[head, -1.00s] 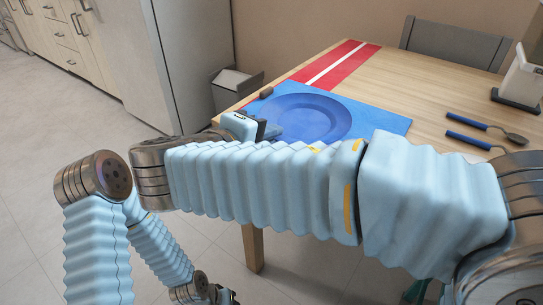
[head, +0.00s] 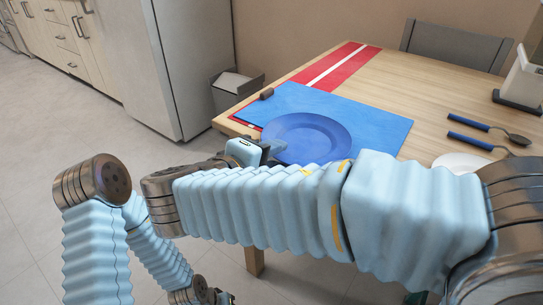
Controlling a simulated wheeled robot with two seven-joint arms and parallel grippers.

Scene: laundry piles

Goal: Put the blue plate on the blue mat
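The blue plate (head: 308,135) is round and shows beyond my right forearm, near the table's near edge. It overlaps the near part of the blue mat (head: 345,108) in the picture; I cannot tell whether it touches the mat or is held above it. My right gripper (head: 268,150) is at the plate's left rim and appears shut on it, though the fingertips are partly hidden. My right arm hides the plate's near edge and the mat's near side. My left gripper (head: 224,297) is low at the bottom edge, away from the table, its fingers barely visible.
Two blue-handled utensils (head: 470,142) and a partly hidden white plate (head: 460,162) lie on the right of the wooden table (head: 410,80). A small dark object (head: 267,94) sits at the mat's far left. A red-and-white runner (head: 322,68) lies behind. A bin (head: 235,88) stands left.

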